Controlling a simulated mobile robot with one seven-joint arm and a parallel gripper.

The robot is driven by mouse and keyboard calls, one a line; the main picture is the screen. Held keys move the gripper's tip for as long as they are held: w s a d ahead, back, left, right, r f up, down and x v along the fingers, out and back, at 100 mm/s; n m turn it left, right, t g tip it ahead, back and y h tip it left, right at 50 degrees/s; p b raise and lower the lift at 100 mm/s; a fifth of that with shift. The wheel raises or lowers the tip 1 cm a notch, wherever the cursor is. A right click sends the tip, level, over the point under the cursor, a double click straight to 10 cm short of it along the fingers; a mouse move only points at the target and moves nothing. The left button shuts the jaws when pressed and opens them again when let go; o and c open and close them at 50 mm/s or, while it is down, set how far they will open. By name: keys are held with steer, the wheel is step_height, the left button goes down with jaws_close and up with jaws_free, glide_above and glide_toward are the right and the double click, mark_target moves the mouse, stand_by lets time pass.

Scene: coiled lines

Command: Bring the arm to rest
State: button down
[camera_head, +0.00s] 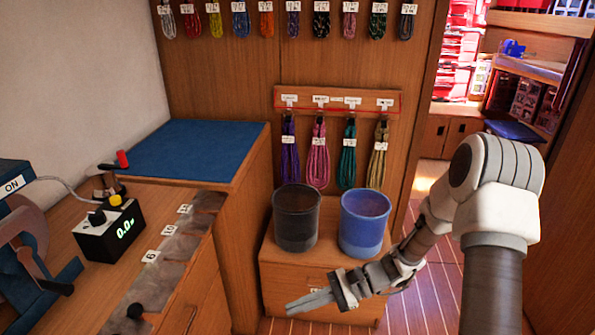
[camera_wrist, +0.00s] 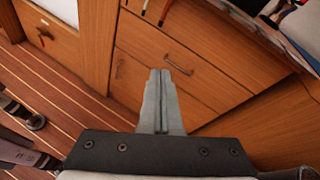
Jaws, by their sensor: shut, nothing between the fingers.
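My gripper (camera_head: 310,301) is at the end of my arm, in front of the low wooden cabinet that bears two buckets. Its fingers are shut together with nothing between them and point left in the head view. In the wrist view the gripper (camera_wrist: 160,75) points toward wooden drawer fronts (camera_wrist: 185,75) with dark handles, above a striped wooden floor (camera_wrist: 60,85). My arm reaches in from the right side of the head view, bent at the elbow. No contact between the gripper and anything else can be made out.
A black bucket (camera_head: 296,232) and a blue bucket (camera_head: 365,238) stand on the low cabinet (camera_head: 285,275). Coiled lines, such as a purple one (camera_head: 290,155), hang behind. A workbench (camera_head: 185,228) with a display box (camera_head: 110,232) is at left. Floor (camera_head: 415,300) shows at right.

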steer(key=s+d+r+n+t+h+p, duration=0.2)
steer(key=s+d+r+n+h+p, duration=0.2)
steer(key=r, duration=0.8)
steer(key=s+d+r+n+t+h+p, duration=0.3)
steer(key=s+d+r+n+h+p, duration=0.1)
steer(key=r, duration=0.8)
steer(key=s+d+r+n+t+h+p, duration=0.3)
steer(key=s+d+r+h, duration=0.3)
steer(key=r, duration=0.6)
steer(key=shift+s+r+n+p, duration=0.25)
steer(key=shift+r+n+p, duration=0.05)
steer(key=shift+n+p, duration=0.35)
steer(key=shift+a, duration=0.3)
